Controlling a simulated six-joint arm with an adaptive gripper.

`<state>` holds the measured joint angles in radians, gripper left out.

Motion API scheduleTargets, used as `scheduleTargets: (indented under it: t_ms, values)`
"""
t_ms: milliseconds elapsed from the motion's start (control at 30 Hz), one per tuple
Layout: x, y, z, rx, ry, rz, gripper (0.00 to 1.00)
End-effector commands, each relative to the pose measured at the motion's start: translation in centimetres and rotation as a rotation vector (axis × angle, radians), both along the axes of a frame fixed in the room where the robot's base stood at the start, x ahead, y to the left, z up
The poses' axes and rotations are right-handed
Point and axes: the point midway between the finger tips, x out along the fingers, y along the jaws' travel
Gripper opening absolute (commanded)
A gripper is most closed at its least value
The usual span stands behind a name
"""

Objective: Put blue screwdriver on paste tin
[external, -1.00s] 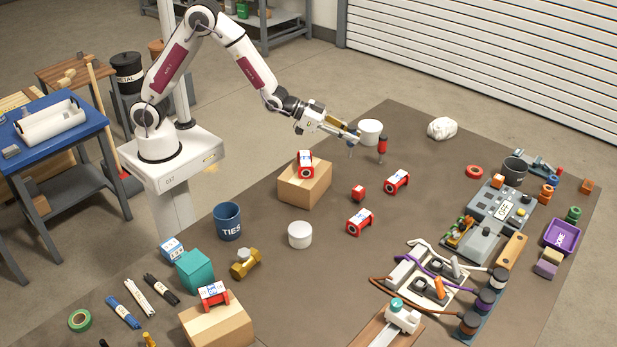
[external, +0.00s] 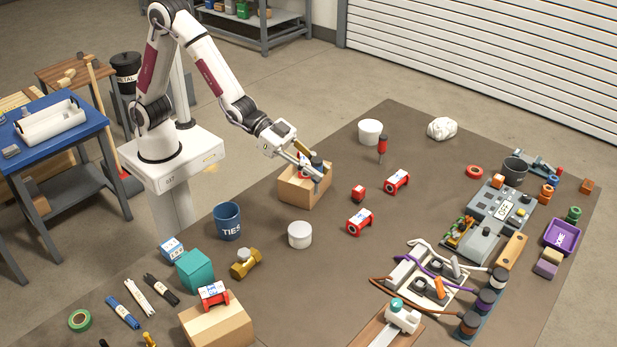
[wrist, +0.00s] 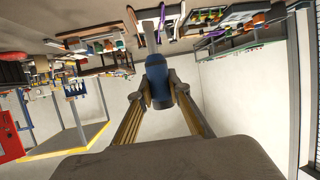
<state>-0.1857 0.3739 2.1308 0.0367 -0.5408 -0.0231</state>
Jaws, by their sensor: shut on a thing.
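My gripper (external: 308,165) is shut on the blue screwdriver (wrist: 158,75), whose blue handle is between the fingertips in the wrist view (wrist: 160,92). Its grey shaft points away from the gripper. In the external view it is held in front of the cardboard box, small and partly hidden by the fingers. A short white tin (external: 300,235) stands on the bench nearer the camera, below the gripper in the picture. I can read no label on either, so I cannot tell for sure which is the paste tin.
The cardboard box (external: 292,192) carries a red-and-white part, partly hidden by my gripper. A blue TIES cup (external: 228,221) and a brass fitting (external: 245,263) are left of the short tin. Red parts (external: 359,222) lie to its right. A red screwdriver (external: 383,148) stands upright behind.

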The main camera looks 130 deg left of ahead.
Motion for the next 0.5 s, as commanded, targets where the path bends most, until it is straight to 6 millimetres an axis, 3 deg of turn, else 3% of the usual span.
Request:
scheduleTargets:
  t_ms: [100,267,500]
  values:
    - [-0.1,-3.2,0.5,-0.001,-0.002,-0.034,0.00]
    - [-0.8,-5.7,0.6,-0.001,0.000,-0.055,0.00]
    - [-1.8,-5.2,-0.4,-0.001,0.001,-0.030,0.00]
